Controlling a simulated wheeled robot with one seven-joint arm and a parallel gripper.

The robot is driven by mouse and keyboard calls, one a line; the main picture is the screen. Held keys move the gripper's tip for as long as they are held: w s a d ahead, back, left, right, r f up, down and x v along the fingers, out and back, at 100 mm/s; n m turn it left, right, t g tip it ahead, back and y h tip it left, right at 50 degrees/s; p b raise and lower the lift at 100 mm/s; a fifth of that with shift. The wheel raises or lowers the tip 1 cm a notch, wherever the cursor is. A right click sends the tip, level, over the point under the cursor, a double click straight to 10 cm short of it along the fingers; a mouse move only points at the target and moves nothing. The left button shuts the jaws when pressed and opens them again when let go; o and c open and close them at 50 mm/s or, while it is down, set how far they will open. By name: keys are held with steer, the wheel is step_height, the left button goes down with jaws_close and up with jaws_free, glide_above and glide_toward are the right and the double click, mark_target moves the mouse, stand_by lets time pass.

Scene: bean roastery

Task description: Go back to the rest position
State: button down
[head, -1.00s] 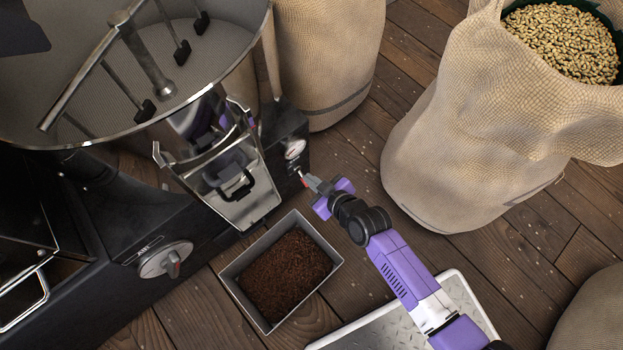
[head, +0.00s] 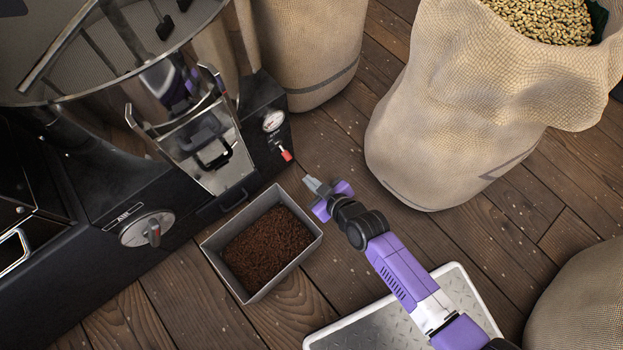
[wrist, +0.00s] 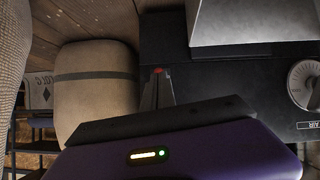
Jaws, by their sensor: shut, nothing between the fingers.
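My gripper (head: 316,187) is in the middle of the head view, shut and empty. It is over the wooden floor, just right of the metal bin of dark grounds and below the roaster's red-tipped lever (head: 286,155). It touches neither as far as I can see. In the wrist view the closed fingertips of my gripper (wrist: 158,92) point toward the dark roaster body, with the red lever tip (wrist: 158,70) showing just beyond them.
The metal bin (head: 313,243) stands on the floor by the black roaster (head: 95,235). A large burlap sack (head: 440,130) of pale beans stands right of my arm. Another sack (head: 310,50) stands behind, one at lower right (head: 585,305).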

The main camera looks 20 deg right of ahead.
stand_by(0.4)
step_height(320, 180, up, 10)
steer(key=d+m+t, duration=0.2)
steer(key=t, duration=0.1)
steer(key=s+d+r+m+h, duration=0.1)
steer(key=s+d+r, duration=0.1)
steer(key=s+r, duration=1.05)
steer(key=s+d+r+m+h, duration=0.1)
steer(key=s+d+r+m, duration=0.1)
steer(key=s+r, duration=1)
steer(key=s+r+p, duration=0.3)
steer(key=r+p, duration=2.3)
steer(key=p, duration=0.4)
steer(key=shift+a+r+t, duration=0.15)
steer(key=shift+r+t, duration=0.15)
steer(key=shift+t, duration=0.1)
